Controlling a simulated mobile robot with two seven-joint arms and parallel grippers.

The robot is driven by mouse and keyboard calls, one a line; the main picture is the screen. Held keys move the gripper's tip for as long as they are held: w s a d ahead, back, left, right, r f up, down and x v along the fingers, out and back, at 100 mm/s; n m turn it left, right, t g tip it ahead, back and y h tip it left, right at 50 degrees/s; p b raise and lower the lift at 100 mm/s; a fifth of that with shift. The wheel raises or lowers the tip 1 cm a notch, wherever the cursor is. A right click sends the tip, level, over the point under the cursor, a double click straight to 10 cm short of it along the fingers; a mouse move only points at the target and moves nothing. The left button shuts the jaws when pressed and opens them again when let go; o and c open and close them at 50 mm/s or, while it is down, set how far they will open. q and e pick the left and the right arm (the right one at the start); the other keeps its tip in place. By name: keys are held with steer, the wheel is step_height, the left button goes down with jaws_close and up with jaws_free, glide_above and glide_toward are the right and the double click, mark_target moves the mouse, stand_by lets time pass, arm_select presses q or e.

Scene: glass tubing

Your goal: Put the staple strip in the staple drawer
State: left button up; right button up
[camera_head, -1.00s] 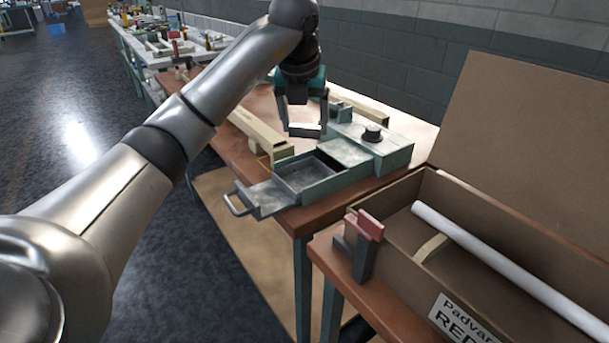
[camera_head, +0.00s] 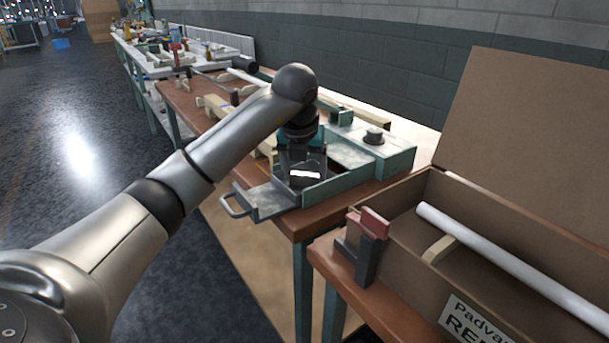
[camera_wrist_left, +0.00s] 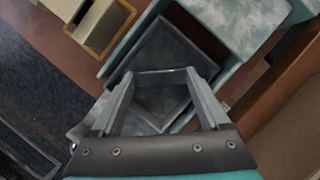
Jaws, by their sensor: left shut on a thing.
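The staple strip (camera_head: 305,174) is a small, pale, bright bar. My left gripper (camera_head: 303,178) is shut on it, low over the open staple drawer (camera_head: 262,198). In the left wrist view the strip (camera_wrist_left: 162,72) spans between the two fingertips, above the dark square tray of the drawer (camera_wrist_left: 180,45). The drawer is pulled out of a grey-green housing (camera_head: 395,160) and has a metal handle at its front. I cannot tell whether the strip touches the drawer floor. My right gripper is not in view.
An open cardboard box (camera_head: 520,235) with a white tube (camera_head: 510,260) stands at the right. A red-topped clamp (camera_head: 368,235) is beside it. A beige rail (camera_head: 218,106) lies left of the drawer on the brown bench. Open floor lies at the left.

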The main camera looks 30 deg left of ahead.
arm_select(q)
steer(key=shift+f, duration=0.25)
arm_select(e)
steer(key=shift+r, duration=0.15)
arm_select(q)
steer(key=o, duration=1.2)
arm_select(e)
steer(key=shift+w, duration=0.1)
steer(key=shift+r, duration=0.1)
arm_select(q)
steer(key=shift+r, duration=0.3)
steer(key=shift+p+v, duration=1.9)
steer(key=shift+v, duration=3.95)
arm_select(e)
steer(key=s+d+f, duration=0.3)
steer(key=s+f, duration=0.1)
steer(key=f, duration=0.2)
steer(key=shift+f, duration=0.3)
arm_select(q)
steer(key=shift+s+d, duration=0.1)
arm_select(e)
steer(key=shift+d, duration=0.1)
